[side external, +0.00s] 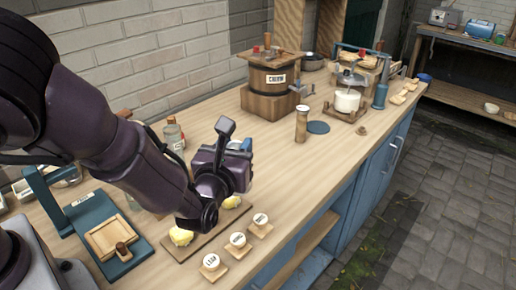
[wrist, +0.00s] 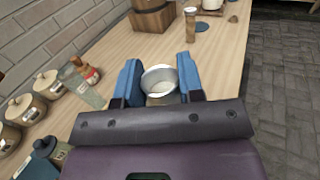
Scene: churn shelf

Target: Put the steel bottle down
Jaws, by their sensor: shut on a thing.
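My gripper (wrist: 160,85) is shut on the steel bottle (wrist: 160,76), a round pale metal vessel seen from above between the two blue fingers in the wrist view. In the side view my gripper (side external: 240,146) is over the wooden counter (side external: 275,175), behind the wrist housing. The bottle is hidden there, so I cannot tell whether its base touches the counter.
A brown jar (side external: 301,124) and a blue disc (side external: 318,127) stand beyond, near the churn (side external: 270,80). Glass bottles (side external: 172,134) stand by the wall. Small labelled weights (side external: 238,240) line the front edge. The counter between gripper and churn is clear.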

